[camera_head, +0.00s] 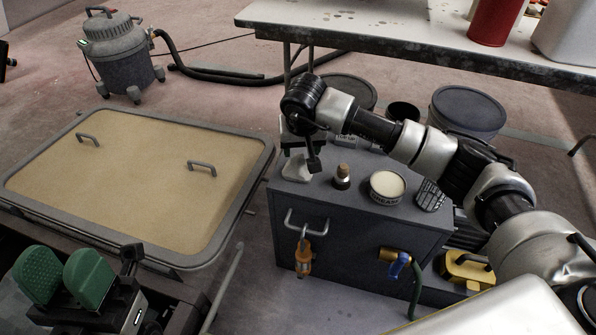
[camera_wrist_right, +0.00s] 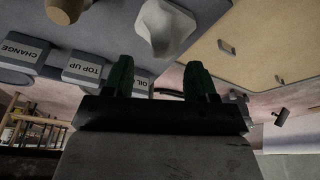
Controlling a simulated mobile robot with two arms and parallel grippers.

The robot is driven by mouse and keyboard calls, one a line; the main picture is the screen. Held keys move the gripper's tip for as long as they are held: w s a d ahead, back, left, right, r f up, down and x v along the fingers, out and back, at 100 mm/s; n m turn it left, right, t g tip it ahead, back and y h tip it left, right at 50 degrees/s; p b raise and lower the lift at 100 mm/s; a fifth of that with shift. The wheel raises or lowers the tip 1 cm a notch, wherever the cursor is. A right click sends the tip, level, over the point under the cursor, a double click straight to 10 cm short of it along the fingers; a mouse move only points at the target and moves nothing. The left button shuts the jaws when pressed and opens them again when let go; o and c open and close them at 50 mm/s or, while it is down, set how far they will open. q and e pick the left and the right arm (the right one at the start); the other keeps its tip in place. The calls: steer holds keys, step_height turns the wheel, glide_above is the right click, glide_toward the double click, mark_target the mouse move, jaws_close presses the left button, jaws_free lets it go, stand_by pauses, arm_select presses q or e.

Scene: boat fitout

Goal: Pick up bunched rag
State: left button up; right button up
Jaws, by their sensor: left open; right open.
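The bunched rag (camera_head: 293,169) is a small white crumpled peak on the far left corner of the grey cabinet's top. In the right wrist view the rag (camera_wrist_right: 166,26) lies beyond the fingertips, between their directions and apart from them. My right gripper (camera_head: 304,157) is over the rag in the head view and partly hides it. In its wrist view the right gripper (camera_wrist_right: 160,80) has its green fingers spread with nothing between them. My left gripper (camera_head: 63,277) is open and empty at the lower left, away from the cabinet.
The grey cabinet (camera_head: 340,235) also carries a cork-topped bottle (camera_head: 342,178) and a round tin (camera_head: 386,187) right of the rag. Labelled blocks (camera_wrist_right: 87,68) stand close to the right fingers. A framed tan hatch panel (camera_head: 130,165) lies left.

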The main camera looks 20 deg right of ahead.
mark_target(299, 157)
steer(key=b+x, duration=0.1)
steer(key=x, duration=0.2)
steer(key=b+x, duration=0.1)
steer(key=x, duration=0.1)
steer(key=shift+s+a+b, duration=0.1)
steer(key=shift+a+b, duration=0.2)
steer(key=shift+f, duration=0.3)
steer(key=shift+r, duration=0.1)
steer(key=c, duration=1)
steer(key=shift+r, duration=0.1)
